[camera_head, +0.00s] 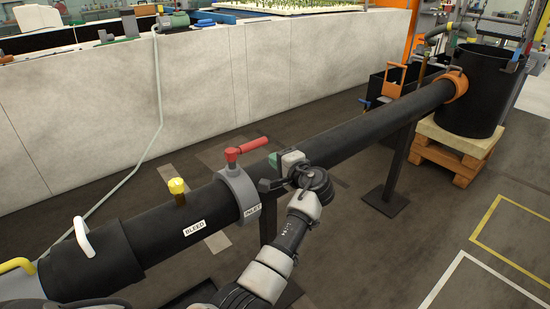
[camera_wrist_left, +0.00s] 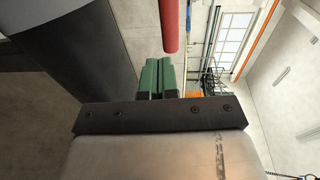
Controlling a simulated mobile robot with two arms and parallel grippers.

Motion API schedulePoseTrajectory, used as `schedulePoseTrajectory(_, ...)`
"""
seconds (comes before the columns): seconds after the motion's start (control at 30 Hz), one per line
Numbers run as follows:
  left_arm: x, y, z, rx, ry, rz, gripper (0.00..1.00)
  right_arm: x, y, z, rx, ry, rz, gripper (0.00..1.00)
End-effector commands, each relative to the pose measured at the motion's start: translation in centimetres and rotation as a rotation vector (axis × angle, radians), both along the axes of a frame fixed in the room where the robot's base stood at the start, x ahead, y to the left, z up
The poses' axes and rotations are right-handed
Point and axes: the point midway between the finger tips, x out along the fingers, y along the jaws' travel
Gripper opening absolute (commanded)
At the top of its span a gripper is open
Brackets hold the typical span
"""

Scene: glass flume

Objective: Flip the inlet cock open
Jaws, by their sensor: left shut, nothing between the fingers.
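The inlet cock has a red handle (camera_head: 250,146) on a grey collar (camera_head: 238,188) labelled INLET, around the black pipe (camera_head: 350,130). In the head view the handle lies roughly along the pipe, its free end pointing right. My left gripper (camera_head: 273,161) is shut and empty, its green-tipped fingers just right of the handle's free end, close to the pipe. In the left wrist view the shut fingers (camera_wrist_left: 158,78) point toward the red handle (camera_wrist_left: 170,28), which shows just beyond them; I cannot tell whether they touch. My right gripper is not in view.
A yellow bleed knob (camera_head: 177,187) stands on the pipe left of the collar. A white handle (camera_head: 83,237) is farther left. A pale wall (camera_head: 220,80) runs behind the pipe. A black barrel (camera_head: 474,92) on a wooden pallet (camera_head: 455,150) stands at the far end. Floor at the right is clear.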

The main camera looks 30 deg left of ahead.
Motion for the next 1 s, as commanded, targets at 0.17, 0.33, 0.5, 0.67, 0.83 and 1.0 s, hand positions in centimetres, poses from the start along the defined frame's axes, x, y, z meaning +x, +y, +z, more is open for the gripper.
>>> schedulePoseTrajectory(0.17, -1.0, -2.6, 0.3, -0.001, 0.000, -0.001, 0.00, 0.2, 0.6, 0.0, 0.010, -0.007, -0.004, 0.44)
schedulePoseTrajectory(0.33, -2.1, -5.1, 0.6, -0.001, -0.001, -0.001, 0.00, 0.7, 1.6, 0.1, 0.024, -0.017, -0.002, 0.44)
schedulePoseTrajectory(0.5, -3.0, -7.2, 0.9, -0.001, 0.001, 0.001, 0.00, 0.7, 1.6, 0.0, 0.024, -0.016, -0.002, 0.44)
schedulePoseTrajectory(0.67, -3.3, -7.9, 1.0, -0.001, 0.001, 0.001, 0.00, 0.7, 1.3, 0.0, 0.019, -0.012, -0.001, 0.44)
schedulePoseTrajectory(0.83, -3.3, -8.0, 1.0, -0.001, 0.001, 0.002, 0.00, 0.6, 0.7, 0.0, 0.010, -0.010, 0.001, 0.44)
schedulePoseTrajectory(1.0, -3.3, -8.0, 1.0, -0.001, 0.001, 0.002, 0.00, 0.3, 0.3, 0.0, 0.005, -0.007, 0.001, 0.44)
